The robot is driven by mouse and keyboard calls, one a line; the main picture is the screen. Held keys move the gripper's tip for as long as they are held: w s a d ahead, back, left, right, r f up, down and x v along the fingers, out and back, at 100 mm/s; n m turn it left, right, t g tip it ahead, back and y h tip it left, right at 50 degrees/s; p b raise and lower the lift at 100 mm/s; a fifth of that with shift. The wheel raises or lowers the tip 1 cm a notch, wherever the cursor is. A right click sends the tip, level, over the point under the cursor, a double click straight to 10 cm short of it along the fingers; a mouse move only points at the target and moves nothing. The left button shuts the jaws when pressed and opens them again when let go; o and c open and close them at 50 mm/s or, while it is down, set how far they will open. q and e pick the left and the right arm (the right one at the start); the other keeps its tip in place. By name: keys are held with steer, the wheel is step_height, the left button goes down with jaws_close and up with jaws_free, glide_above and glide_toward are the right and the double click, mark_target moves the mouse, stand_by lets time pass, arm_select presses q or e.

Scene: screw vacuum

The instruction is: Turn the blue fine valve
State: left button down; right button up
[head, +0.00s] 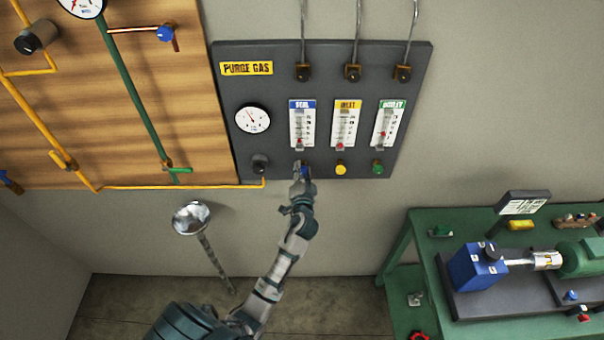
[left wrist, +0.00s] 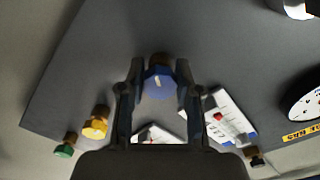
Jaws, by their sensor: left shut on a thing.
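The blue fine valve (left wrist: 159,83) is a round blue knob with a pale mark on its face, on the dark purge gas panel (head: 280,75). In the head view it shows only as a bit of blue (head: 306,170) below the blue-topped flowmeter (head: 302,125), mostly hidden by my gripper. My left gripper (head: 302,175) reaches up to it from below. In the left wrist view my left gripper (left wrist: 158,90) has one finger on each side of the knob and is shut on it. My right gripper is in neither view.
To the right on the panel are a yellow knob (head: 341,169) and a green knob (head: 377,168). A black knob (head: 260,164) is to the left. A green bench (head: 400,240) with machinery stands at lower right. A wooden board (head: 130,90) with pipes is at left.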

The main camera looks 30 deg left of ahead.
arm_select(q)
steer(key=shift+d+f+n+b, duration=0.1)
steer(key=shift+f+n+b, duration=0.3)
steer(key=shift+n+b, duration=0.5)
steer(key=n+b, duration=0.1)
steer(key=n, duration=0.1)
steer(key=shift+n, duration=0.3)
steer(key=shift+r+n+b, duration=0.1)
steer(key=shift+n+b, duration=0.75)
steer(key=shift+n, duration=1.15)
steer(key=c, duration=0.8)
jaws_free()
steer(key=shift+r, duration=0.1)
